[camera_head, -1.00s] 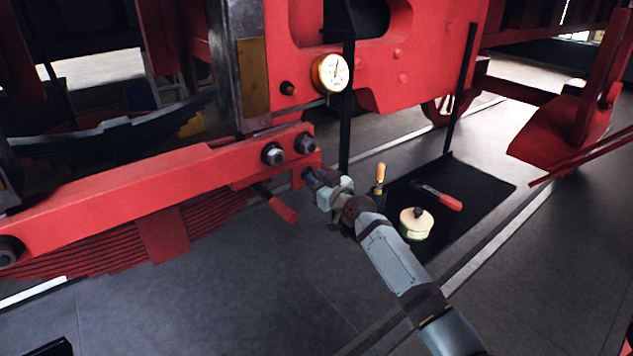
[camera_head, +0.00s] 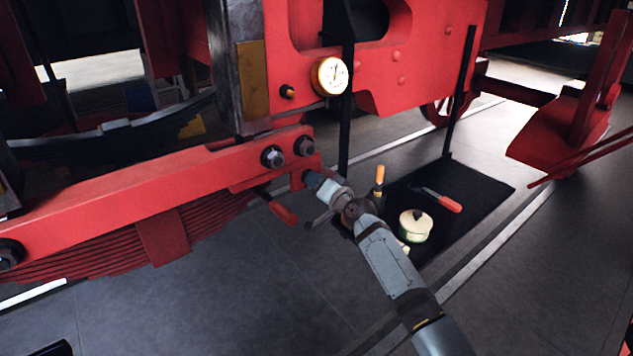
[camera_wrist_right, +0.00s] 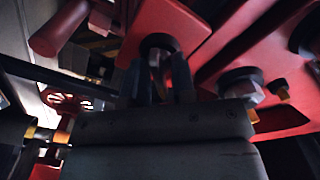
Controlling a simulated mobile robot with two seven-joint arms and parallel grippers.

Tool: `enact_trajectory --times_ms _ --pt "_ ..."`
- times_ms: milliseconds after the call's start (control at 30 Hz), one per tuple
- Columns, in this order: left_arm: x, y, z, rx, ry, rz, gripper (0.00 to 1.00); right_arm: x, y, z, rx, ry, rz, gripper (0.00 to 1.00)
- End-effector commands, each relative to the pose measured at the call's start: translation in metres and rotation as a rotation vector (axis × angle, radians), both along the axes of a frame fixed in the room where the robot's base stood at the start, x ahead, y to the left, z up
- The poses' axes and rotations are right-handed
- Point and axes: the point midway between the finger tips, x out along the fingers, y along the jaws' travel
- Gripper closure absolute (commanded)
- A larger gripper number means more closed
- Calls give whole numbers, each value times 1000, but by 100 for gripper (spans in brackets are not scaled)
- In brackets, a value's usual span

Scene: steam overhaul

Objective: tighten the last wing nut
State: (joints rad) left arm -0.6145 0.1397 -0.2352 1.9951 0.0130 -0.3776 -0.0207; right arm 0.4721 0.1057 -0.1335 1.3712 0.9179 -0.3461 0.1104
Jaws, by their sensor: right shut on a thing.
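My right gripper (camera_head: 312,182) reaches the red bracket at the right end of the long red beam (camera_head: 150,190). It is shut on a small fastener there, taken to be the wing nut. In the right wrist view the two dark fingers (camera_wrist_right: 160,82) stand on either side of the wing nut (camera_wrist_right: 154,57), in front of a dark round hole or washer in a red plate (camera_wrist_right: 165,22). The nut is mostly hidden by the fingers and shadow, so its wings cannot be made out. My left gripper cannot be made out.
Two large bolts (camera_head: 273,156) sit on the beam above the gripper. A red handle-like rod (camera_head: 283,212) hangs below it. A gauge (camera_head: 330,76) is above. A black mat (camera_head: 470,185) on the floor holds a cream tin (camera_head: 416,225) and a red-handled tool (camera_head: 450,204).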

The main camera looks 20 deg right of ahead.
Motion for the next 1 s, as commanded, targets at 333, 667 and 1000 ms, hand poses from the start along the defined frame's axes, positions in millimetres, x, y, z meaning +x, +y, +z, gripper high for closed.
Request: enact_trajectory --times_ms 333,667,1000 --pt "0 0 9 0 0 0 100 0 0 -1 307 115 0 99" --pt "0 0 16 1 2 1 100 0 0 -2 543 200 0 99" --pt "0 1 14 3 2 2 100 0 -1 -2 569 208 0 99"
